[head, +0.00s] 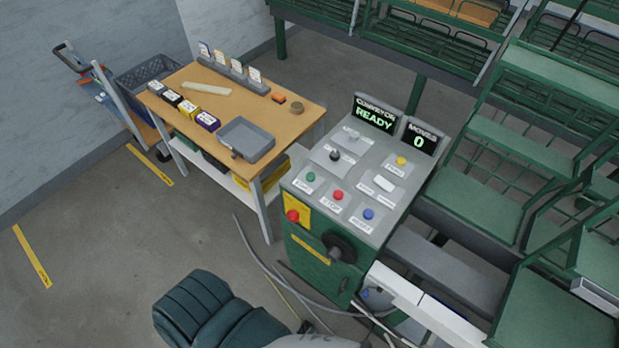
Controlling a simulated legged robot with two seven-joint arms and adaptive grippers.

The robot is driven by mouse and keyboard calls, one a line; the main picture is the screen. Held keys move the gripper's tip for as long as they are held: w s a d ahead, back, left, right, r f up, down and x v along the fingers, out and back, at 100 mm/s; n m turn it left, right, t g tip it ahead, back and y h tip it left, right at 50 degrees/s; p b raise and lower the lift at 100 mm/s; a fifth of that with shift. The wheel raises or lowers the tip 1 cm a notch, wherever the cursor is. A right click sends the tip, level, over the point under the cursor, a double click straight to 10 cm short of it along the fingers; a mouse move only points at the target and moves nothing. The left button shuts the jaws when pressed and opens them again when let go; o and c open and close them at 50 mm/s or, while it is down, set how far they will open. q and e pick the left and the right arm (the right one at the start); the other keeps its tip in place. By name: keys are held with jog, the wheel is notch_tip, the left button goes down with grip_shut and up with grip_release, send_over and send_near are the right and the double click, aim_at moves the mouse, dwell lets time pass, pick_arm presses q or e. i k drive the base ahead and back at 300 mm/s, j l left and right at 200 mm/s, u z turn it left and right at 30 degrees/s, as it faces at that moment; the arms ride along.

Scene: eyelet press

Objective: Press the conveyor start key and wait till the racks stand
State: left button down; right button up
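The grey control console (318,214) stands in the middle of the head view. Its green key (311,177), labelled START, is at the left of the sloped top, beside a red STOP key (338,195) and a blue key (368,214). The conveyor display (375,116) reads READY. The moves display (419,138) reads 0. Green racks (520,150) with shelves and wire rails stand at the right and back right. Whether they are moving cannot be told from one frame. Neither of my grippers can be made out, and nothing is seen touching the keys.
A red knob (293,216) on a yellow plate and a dark round handle (340,247) stick out from the console's front. A wooden worktable (285,118) with small boxes and a grey tray (222,134) stands to its left. Cables lie on the floor.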

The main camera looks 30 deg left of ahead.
aim_at(311, 177)
jog(key=j+z, duration=0.15)
jog(key=j, duration=2.5)
jog(key=k, duration=0.05)
